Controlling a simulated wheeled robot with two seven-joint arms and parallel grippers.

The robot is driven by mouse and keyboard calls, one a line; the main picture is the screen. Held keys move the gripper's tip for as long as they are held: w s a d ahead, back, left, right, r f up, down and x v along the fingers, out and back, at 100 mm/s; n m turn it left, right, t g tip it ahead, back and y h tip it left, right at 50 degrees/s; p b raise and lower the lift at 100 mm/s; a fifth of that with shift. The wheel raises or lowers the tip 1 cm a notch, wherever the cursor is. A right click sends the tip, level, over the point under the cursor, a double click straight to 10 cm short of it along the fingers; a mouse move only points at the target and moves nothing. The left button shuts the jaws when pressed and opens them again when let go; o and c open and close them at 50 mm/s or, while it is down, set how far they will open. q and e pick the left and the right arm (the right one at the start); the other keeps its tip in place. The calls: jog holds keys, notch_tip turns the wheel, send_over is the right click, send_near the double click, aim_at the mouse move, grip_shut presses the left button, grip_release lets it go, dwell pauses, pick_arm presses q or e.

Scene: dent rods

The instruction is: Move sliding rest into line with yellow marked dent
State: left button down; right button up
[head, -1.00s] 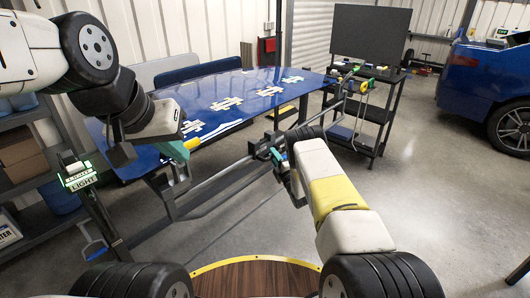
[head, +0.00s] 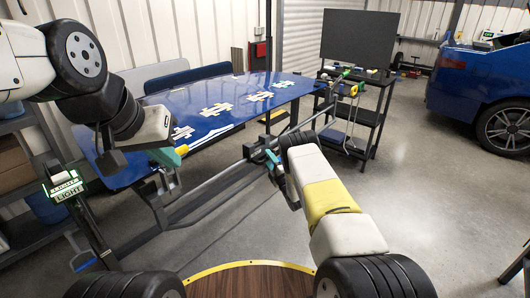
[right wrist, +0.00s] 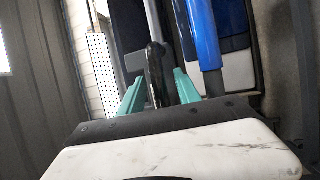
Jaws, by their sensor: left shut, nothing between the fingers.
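A glossy blue panel (head: 165,105) lies on a dark stand and carries several pale tape-marked dents. The marks include ones in the middle (head: 217,109) and towards the far end (head: 260,96); which is yellow I cannot tell for sure. The dark sliding rest (head: 257,151) sits on the rail along the panel's near side. My right gripper (head: 273,160) is at the rest. In the right wrist view its teal fingers (right wrist: 158,88) stand apart, with a dark upright post (right wrist: 155,70) between them. My left gripper (head: 172,160) is shut and empty near the panel's left near corner.
A black tool cart (head: 352,130) with a dark board stands beyond the panel's far end. A blue car (head: 485,90) is at the right. A shelf and a lit green-edged sign (head: 65,187) are at the left.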

jog(key=v, duration=0.7)
jog(key=shift+s, duration=0.2)
jog(key=shift+d, duration=0.2)
